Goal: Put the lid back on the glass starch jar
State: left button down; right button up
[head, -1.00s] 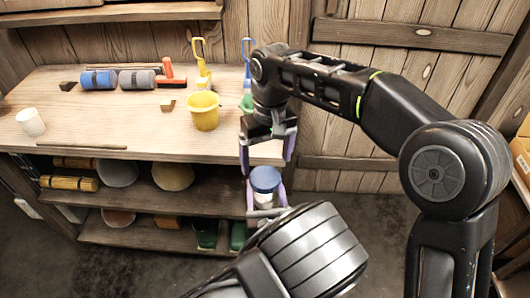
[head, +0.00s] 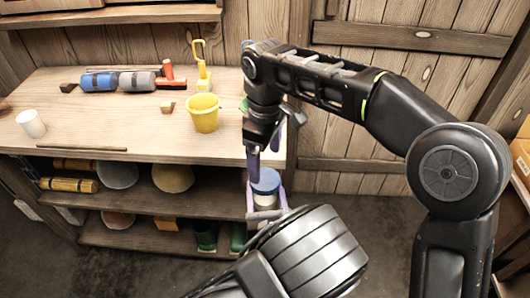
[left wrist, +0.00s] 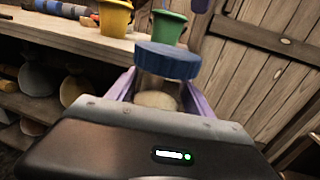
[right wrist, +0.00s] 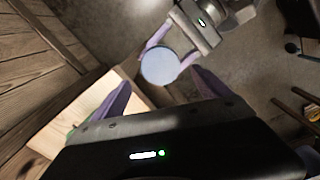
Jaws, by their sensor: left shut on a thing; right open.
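My left gripper (left wrist: 150,90) is shut on the glass starch jar (left wrist: 157,98), held upright in front of the bench's right end. Pale starch shows through the glass. The blue lid (left wrist: 168,60) is on top of the jar, over its mouth; I cannot tell whether it is fully seated. The lid also shows in the head view (head: 265,182) and from above in the right wrist view (right wrist: 160,66). My right gripper (right wrist: 162,92) is open and empty above the lid, its fingers apart from it. In the head view its fingers (head: 267,150) partly overlap the lid's far edge.
The wooden bench (head: 60,125) holds a yellow bucket (head: 203,113), a white cup (head: 31,123), blue and grey rollers (head: 98,79) and a thin stick (head: 82,148). A green bucket (left wrist: 167,27) stands near the bench's right end. Shelves below hold bowls and boots.

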aim_at(265, 179)
notch_tip(265, 179, down, 7)
jog(key=shift+r, duration=0.1)
dwell(0.3)
jog(key=c, duration=1.5)
jog(key=o, duration=1.7)
jog(key=shift+c, duration=0.2)
notch_tip(265, 179, up, 8)
jog(key=shift+f, duration=0.25)
